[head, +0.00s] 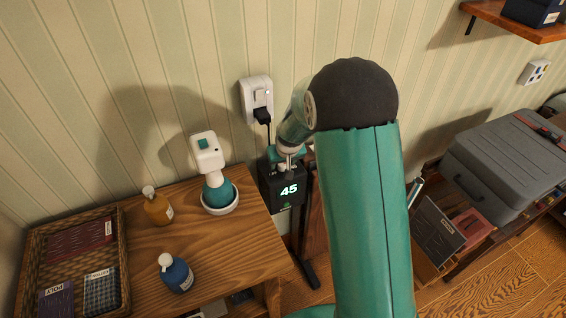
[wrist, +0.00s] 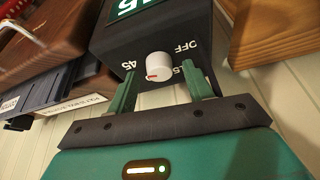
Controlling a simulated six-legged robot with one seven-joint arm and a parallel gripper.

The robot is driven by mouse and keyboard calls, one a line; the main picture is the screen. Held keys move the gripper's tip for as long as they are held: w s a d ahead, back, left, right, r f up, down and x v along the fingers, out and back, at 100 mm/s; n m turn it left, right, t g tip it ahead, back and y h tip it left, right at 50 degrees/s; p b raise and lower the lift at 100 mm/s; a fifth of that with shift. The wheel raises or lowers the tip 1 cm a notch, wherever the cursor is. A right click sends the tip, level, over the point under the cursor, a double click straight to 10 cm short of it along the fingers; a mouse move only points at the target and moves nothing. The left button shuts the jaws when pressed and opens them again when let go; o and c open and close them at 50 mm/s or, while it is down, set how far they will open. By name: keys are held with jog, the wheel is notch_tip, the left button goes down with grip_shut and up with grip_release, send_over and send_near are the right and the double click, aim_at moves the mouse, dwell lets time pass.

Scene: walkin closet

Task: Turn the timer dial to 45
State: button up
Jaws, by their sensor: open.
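In the wrist view the timer body (wrist: 115,50) shows a white dial (wrist: 160,66) with a red mark turned toward the printed 45 on the left. OFF is printed at its upper right, with another partly hidden label at the right. My gripper (wrist: 160,88) is open, its two green fingers apart on either side and just short of the dial. I cannot tell any contact. In the head view my arm hides the dial.
A wooden table (head: 240,245) at the left holds a white and teal device (head: 220,190), two bottles and a wicker tray (head: 122,275). A plug sits in the wall outlet (head: 257,97) above the timer. A grey case (head: 500,160) stands at the right.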

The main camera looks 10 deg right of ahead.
jog(key=v, duration=1.3)
jog(key=shift+s, duration=0.15)
